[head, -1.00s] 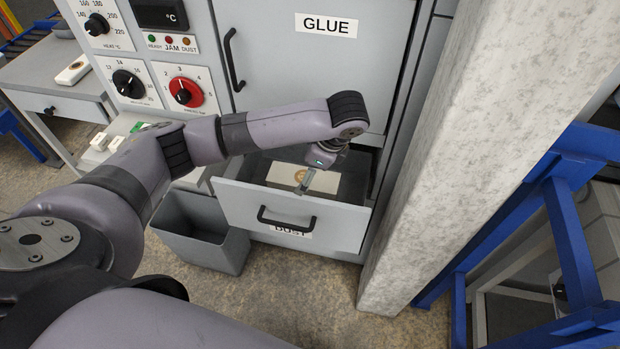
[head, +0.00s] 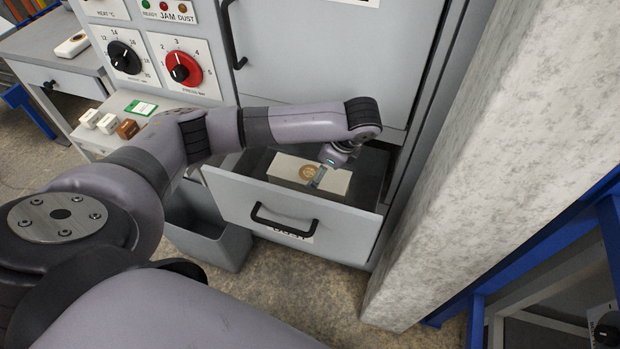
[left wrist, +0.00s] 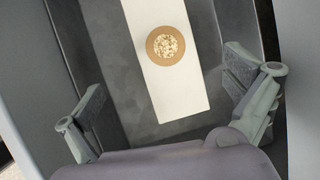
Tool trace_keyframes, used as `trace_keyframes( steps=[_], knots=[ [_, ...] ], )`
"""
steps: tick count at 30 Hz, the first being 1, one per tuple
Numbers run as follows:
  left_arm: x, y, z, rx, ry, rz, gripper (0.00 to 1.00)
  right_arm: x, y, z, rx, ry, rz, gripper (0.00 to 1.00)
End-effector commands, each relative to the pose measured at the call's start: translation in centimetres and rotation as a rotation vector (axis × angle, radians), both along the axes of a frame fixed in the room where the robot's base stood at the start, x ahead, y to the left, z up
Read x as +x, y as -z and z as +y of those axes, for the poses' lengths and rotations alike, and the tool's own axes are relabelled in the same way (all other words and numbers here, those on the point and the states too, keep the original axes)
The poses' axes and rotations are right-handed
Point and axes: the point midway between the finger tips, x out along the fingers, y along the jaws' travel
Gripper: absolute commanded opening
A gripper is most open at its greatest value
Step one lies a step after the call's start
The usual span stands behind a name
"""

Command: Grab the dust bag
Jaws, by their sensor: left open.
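The dust bag is a white, flat-topped box-like bag (head: 335,181) with a round tan patch; it lies in the open drawer (head: 283,207) labelled for dust. In the left wrist view the bag (left wrist: 170,95) runs lengthwise between the fingers, its round patch near the middle. My left gripper (head: 319,178) is over the drawer, above the bag. In the left wrist view its fingers (left wrist: 172,112) are wide apart, one on each side of the bag, with nothing between them gripped. How high the fingertips are above the drawer floor is hard to tell. My right gripper is not seen.
A grey bin (head: 206,238) stands on the floor left of the drawer. A concrete pillar (head: 440,170) rises close on the right. The cabinet door (head: 330,55) above the drawer is shut. Small blocks (head: 108,123) sit on a ledge at left.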

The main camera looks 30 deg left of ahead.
Motion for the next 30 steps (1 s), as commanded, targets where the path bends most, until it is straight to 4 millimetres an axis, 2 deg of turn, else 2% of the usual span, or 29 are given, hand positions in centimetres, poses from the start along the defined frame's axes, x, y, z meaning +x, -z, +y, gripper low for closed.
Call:
trace_keyframes(
  steps=[3,9,17,24,30],
  knots=[
    [0.1,2.6,1.2,0.002,-0.003,0.004,1.00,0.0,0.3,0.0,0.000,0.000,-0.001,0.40],
    [0.4,5.8,2.6,0.002,-0.002,0.001,1.00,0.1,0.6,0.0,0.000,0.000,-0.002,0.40],
    [0.4,7.5,3.3,0.002,-0.001,0.002,1.00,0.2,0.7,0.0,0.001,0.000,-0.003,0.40],
    [0.7,11.0,4.9,0.003,-0.001,0.002,1.00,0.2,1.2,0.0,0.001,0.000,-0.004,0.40],
    [0.8,12.1,5.3,0.000,0.001,0.000,1.00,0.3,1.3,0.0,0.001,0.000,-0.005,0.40]
  ],
)
